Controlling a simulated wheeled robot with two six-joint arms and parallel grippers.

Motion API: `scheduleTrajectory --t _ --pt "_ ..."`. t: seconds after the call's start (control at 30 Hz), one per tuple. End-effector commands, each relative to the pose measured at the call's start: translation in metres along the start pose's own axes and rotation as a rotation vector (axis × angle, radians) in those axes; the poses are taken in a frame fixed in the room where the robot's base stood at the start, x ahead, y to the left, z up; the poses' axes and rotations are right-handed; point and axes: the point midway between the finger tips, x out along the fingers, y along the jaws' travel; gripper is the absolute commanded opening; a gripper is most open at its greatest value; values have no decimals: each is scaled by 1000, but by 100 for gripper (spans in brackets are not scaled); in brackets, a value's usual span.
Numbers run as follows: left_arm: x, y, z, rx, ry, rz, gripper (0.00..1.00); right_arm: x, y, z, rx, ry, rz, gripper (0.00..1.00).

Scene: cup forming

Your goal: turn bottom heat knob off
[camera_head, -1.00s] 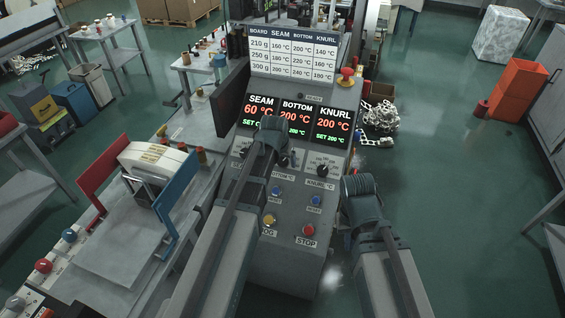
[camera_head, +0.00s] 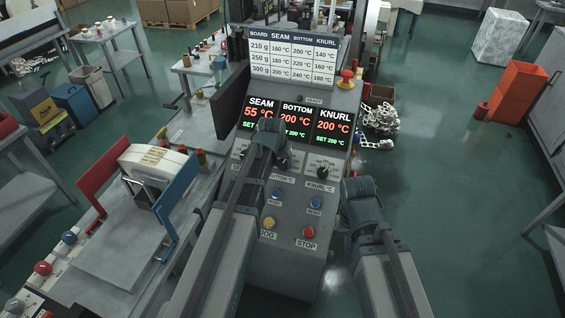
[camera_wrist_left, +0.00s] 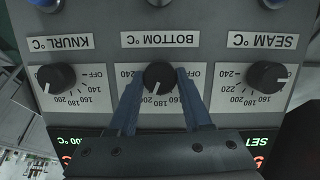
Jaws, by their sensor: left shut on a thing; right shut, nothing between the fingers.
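The bottom heat knob (camera_wrist_left: 159,75) is black and sits in the middle of the left wrist view, which shows the panel upside down. Its white mark points down in that view, toward the 180–200 part of the dial, away from OFF. My left gripper (camera_head: 270,138) is over the panel in the head view and hides most of this knob. In the wrist view its two blue fingers stand on either side of the knob, shut on it. The BOTTOM display (camera_head: 295,118) reads 200 °C. My right gripper (camera_head: 361,190) is shut and empty, right of the panel.
The knurl knob (camera_wrist_left: 55,78) and seam knob (camera_wrist_left: 264,77) flank the bottom knob. Blue reset buttons, a yellow jog button (camera_head: 268,222) and a red stop button (camera_head: 309,232) are lower on the panel. A red emergency button (camera_head: 347,75) is above right.

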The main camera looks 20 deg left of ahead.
Motion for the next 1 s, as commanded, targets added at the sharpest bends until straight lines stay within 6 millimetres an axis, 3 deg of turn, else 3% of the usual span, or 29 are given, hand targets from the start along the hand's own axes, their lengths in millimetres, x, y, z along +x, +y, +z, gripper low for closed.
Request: scheduleTrajectory --t 1.0 --pt "2 -4 5 -929 -4 216 0 17 -2 -1 1 0 0 0"
